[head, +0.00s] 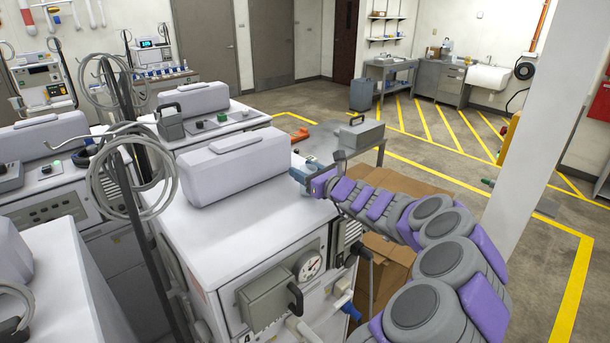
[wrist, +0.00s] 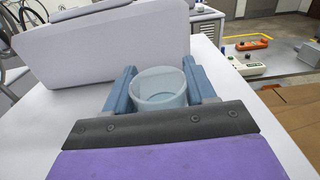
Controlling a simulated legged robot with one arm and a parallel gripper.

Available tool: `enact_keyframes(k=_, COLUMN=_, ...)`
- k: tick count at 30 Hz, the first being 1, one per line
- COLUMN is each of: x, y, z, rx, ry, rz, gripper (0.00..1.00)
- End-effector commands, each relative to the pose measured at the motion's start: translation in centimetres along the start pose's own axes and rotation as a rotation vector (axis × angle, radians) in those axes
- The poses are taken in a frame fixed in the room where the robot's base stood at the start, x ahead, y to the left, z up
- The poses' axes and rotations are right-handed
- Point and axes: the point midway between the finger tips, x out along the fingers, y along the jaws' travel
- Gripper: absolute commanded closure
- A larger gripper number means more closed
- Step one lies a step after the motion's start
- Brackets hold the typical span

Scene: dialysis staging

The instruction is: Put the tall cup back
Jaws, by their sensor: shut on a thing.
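A translucent pale-blue cup (wrist: 160,88) stands between the two blue fingers of my gripper (wrist: 163,92) in the wrist view. I look down into its open round mouth, and it appears upright and empty. My gripper is shut on it, with a finger on each side. The front lower part of the cup is hidden behind the dark gripper edge. In the head view my gripper (head: 301,168) is at the right edge of the white machine top (head: 245,232). The cup cannot be made out clearly there. I cannot tell whether its base touches the surface.
A pale grey box-shaped housing (head: 235,168) stands on the machine top, left of my gripper; it also shows behind the cup in the wrist view (wrist: 130,48). A grey table (head: 325,140) beyond holds a grey box (head: 362,134) and an orange item (head: 296,131). Cardboard boxes (head: 385,268) stand below right.

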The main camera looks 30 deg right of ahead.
Motion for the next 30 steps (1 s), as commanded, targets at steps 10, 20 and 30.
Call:
enact_keyframes(k=10, x=-0.03, y=0.01, z=-0.46, rx=-0.001, ry=0.0, rz=-0.001, gripper=0.82)
enact_keyframes(k=20, x=0.01, y=0.19, z=-0.48, rx=-0.002, ry=0.001, rz=-0.001, gripper=0.19)
enact_keyframes(k=30, x=-0.72, y=-0.15, z=-0.39, rx=0.002, ry=0.001, rz=-0.003, gripper=0.19)
